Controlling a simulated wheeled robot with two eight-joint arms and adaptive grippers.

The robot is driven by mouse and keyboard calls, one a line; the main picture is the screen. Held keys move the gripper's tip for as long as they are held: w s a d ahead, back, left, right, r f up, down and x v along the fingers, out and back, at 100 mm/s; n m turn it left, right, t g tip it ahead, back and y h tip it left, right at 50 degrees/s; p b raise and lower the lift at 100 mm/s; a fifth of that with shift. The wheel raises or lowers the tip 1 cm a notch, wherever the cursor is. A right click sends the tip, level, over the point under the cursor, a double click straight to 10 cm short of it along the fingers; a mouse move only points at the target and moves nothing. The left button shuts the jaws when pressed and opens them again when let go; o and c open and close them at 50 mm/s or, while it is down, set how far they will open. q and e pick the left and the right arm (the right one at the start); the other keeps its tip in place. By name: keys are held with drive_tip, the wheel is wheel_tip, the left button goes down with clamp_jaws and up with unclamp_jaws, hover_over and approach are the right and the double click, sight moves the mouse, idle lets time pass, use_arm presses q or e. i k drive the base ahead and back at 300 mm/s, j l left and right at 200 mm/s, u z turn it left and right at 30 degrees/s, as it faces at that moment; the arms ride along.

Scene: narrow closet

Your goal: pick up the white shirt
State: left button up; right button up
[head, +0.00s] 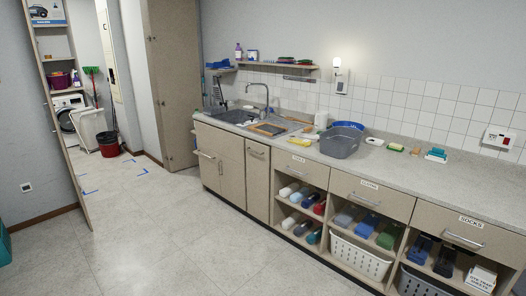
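I cannot make out a white shirt for certain. Whitish rolled-looking items (290,189) lie at the left of the open shelves under the counter, beside darker and red ones; they are too small to tell what they are. Neither of my grippers is in view.
A long counter (445,178) with a sink (238,116) and a grey tub (340,143) runs along the right wall. A white basket (357,258) stands under it. Through a narrow doorway at the left are a washing machine (66,119), a white hamper (88,127) and a red bucket (108,144). The floor (170,235) is clear.

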sight(312, 137)
drive_tip(key=i, duration=0.8)
drive_tip(key=i+j, duration=0.15)
drive_tip(key=i, duration=0.65)
